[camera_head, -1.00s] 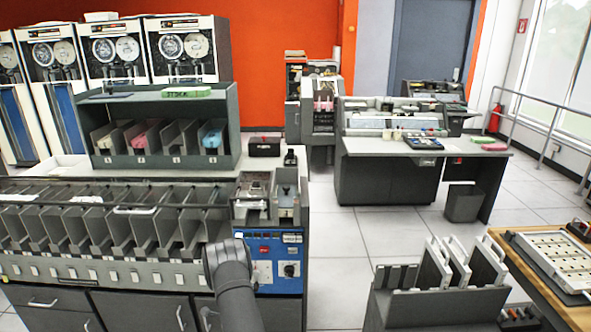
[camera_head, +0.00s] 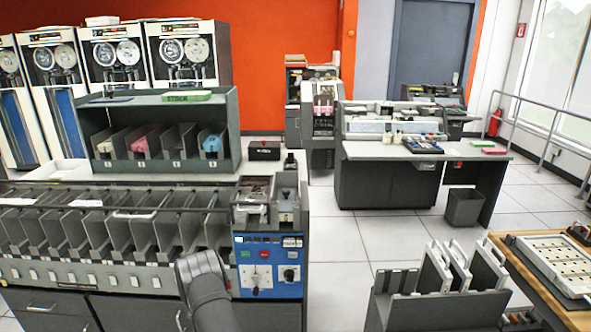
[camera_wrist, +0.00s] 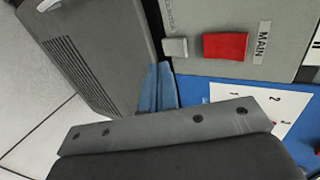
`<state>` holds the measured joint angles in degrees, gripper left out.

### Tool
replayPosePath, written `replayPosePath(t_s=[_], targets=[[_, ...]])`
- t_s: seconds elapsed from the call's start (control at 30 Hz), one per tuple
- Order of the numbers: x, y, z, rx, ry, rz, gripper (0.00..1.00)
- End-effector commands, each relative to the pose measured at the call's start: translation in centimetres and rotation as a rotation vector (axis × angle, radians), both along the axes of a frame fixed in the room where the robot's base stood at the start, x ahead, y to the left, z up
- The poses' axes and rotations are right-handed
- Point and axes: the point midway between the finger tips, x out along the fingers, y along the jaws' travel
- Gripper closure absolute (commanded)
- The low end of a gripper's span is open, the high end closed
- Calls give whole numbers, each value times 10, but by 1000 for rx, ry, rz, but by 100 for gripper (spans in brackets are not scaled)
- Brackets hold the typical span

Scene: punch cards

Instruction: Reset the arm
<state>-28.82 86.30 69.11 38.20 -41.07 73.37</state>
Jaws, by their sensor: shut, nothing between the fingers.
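My arm (camera_head: 207,290) shows in the head view as a dark grey link at the bottom, in front of the card sorter (camera_head: 130,276) and just left of its blue control panel (camera_head: 270,268). The gripper is not seen in the head view. In the wrist view, my gripper (camera_wrist: 158,75) shows two blue fingers close together, shut and empty. The fingers point towards a grey panel (camera_wrist: 268,65) with a red switch (camera_wrist: 225,46) beside the word MAIN. I cannot tell whether the fingers touch anything.
A rack (camera_head: 160,140) with several card bins stands behind the sorter. At the lower right are a dark holder with upright plates (camera_head: 440,300) and a wooden table (camera_head: 520,262). A desk (camera_head: 425,152) stands farther back. Open floor (camera_head: 345,235) lies between them.

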Motion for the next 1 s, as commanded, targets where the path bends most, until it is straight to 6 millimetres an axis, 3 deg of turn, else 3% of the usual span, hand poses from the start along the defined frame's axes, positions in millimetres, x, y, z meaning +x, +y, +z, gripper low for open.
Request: replayPosePath(t_s=[0.07,0.67,1.0], targets=[[-3,3,-1,-11,9,-19,100],[-82,1,57,-10,7,-15,100],[-34,1,21,-9,7,-18,100]])
